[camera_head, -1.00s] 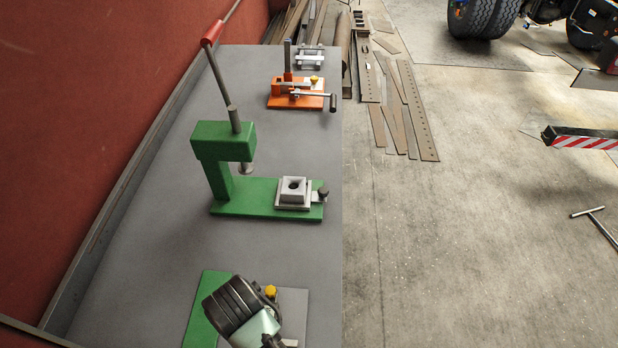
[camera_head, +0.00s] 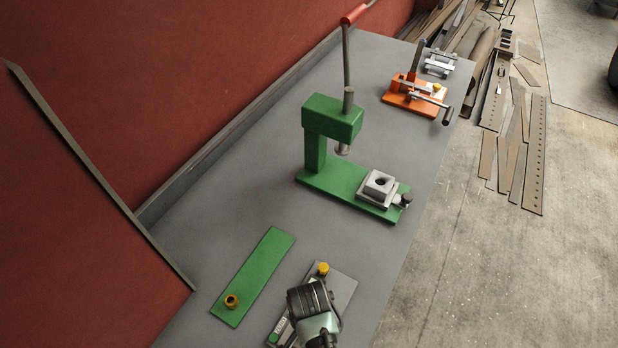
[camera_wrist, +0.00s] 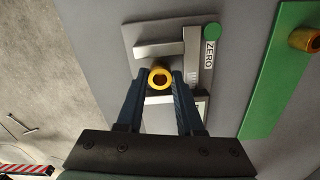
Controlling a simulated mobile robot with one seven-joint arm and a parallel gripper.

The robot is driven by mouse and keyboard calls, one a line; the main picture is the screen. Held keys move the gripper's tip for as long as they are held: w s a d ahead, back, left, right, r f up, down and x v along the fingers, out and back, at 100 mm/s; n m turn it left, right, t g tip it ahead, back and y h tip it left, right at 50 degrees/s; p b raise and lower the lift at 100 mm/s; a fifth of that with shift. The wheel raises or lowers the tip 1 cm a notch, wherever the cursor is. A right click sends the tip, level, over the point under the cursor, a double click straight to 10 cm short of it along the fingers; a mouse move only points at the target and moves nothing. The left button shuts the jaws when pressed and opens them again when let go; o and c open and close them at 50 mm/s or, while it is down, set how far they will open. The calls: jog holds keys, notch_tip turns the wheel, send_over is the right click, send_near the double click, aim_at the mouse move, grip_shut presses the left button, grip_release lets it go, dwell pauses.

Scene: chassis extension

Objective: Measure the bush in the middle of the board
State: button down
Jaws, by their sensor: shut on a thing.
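In the wrist view, a brass ring-shaped bush (camera_wrist: 161,78) sits between the two dark blue fingertips of my gripper (camera_wrist: 159,74), which is shut on it. It is over the grey measuring gauge (camera_wrist: 143,32), between two metal blocks. Whether it touches them I cannot tell. The gauge has a green button and a "ZERO" label. The head view shows my gripper (camera_head: 312,298) hiding part of the gauge (camera_head: 343,284). A yellow round part (camera_head: 323,269) shows beside it. The green board (camera_head: 257,270) lies to the left with another bush (camera_head: 231,301) at its near end.
A green lever press (camera_head: 333,118) with a square block stands farther along the grey bench (camera_head: 215,215). An orange fixture (camera_head: 405,98) and a metal fixture (camera_head: 439,63) are beyond it. A red wall (camera_head: 190,75) borders the bench at left.

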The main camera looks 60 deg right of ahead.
jog(key=shift+f, duration=0.3)
jog(key=shift+f, duration=0.15)
jog(key=c, duration=0.5)
grip_release()
jog(key=shift+c, duration=0.2)
